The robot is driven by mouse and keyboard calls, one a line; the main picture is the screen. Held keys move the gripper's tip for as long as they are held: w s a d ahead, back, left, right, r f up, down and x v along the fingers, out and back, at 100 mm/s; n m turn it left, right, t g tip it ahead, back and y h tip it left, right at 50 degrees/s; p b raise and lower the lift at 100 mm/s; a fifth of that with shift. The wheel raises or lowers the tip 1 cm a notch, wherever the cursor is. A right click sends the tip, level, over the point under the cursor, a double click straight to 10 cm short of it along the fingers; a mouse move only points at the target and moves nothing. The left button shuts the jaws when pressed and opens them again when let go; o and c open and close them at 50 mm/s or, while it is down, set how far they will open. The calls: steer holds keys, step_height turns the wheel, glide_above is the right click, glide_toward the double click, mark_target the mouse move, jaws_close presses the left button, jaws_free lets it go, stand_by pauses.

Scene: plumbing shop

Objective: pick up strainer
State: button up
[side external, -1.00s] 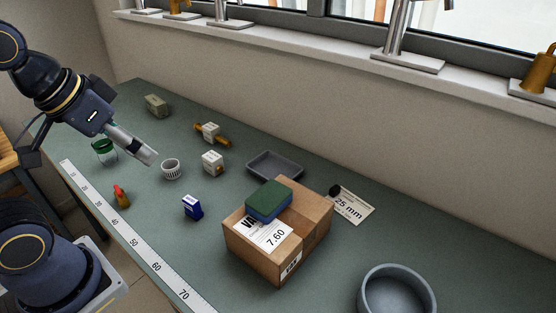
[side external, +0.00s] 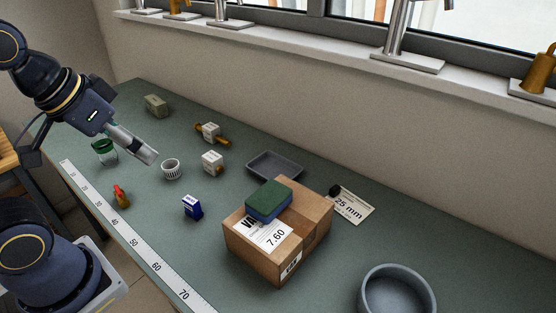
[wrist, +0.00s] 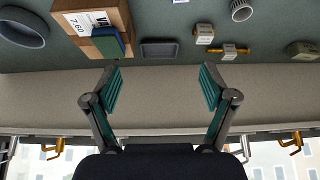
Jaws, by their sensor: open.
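The strainer (side external: 171,169) is a small whitish ribbed cup on the green bench, in the left half of the side view. It also shows at the top right edge of the wrist view (wrist: 241,10), partly cut off. My gripper (side external: 151,158) is above the bench just left of the strainer in the side view, apart from it. In the wrist view my gripper (wrist: 160,88) has its two green-padded fingers spread wide, with nothing between them.
A cardboard box (side external: 309,218) carries a green and blue sponge (side external: 269,199). A grey bowl (side external: 398,271) sits right.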

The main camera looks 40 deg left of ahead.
steer(key=n+g+y, duration=0.1)
steer(key=n+g, duration=0.3)
steer(key=n, duration=0.3)
glide_above(171, 167)
steer(key=s+d, duration=0.1)
steer(key=d, duration=0.2)
steer(key=f, duration=2.1)
steer(key=shift+s+a+f, duration=0.15)
steer(key=shift+a+f, duration=0.05)
steer(key=shift+a, duration=0.05)
steer(key=shift+w+a+f, duration=0.1)
steer(key=shift+a+f, duration=0.05)
steer(key=shift+f, duration=1.4)
steer(key=shift+w+a+f, duration=0.1)
steer(key=shift+f, duration=1.4)
